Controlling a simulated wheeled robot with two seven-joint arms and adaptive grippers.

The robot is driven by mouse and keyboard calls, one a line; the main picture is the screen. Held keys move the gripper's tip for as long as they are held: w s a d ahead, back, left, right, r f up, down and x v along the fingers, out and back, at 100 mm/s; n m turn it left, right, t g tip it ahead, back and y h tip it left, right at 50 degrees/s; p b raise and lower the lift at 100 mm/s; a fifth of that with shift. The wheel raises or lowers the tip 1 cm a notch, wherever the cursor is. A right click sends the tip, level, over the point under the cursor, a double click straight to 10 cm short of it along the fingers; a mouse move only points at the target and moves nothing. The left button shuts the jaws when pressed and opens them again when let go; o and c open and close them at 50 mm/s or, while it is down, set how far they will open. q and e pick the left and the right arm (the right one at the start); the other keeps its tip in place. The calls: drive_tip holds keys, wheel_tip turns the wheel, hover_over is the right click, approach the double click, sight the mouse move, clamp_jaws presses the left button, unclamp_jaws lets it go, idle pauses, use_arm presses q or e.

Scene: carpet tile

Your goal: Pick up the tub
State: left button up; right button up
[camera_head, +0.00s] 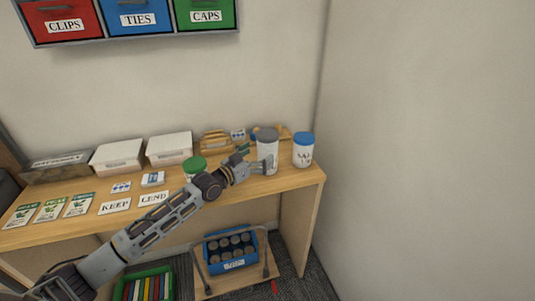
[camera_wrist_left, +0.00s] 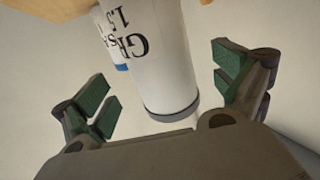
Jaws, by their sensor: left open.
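A white tub with a grey lid (camera_head: 266,150) stands upright near the right end of the wooden bench (camera_head: 312,172). My left gripper (camera_head: 257,163) is open at this tub, on its near left side. In the left wrist view the tub (camera_wrist_left: 158,65) appears upside down between the two spread fingers (camera_wrist_left: 165,88), with gaps on both sides and dark print on its wall. A white tub with a blue lid (camera_head: 303,152) stands to its right. A green-lidded tub (camera_head: 195,163) is partly hidden behind my left arm. My right gripper is not in view.
White boxes (camera_head: 169,149), a wooden caddy (camera_head: 215,142), seed packets (camera_head: 50,210) and "KEEP" and "LEND" cards (camera_head: 115,206) lie on the bench. A blue crate of cans (camera_head: 233,266) stands below. Labelled drawers (camera_head: 136,17) hang above. A wall (camera_head: 430,150) closes the right side.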

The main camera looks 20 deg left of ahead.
use_arm(q)
drive_tip(key=shift+w, duration=0.1)
idle(0.3)
drive_tip(key=shift+x, duration=1.9)
drive_tip(key=shift+w+d+f, duration=0.1)
drive_tip(key=shift+w+d, duration=0.2)
drive_tip(key=shift+w, duration=0.25)
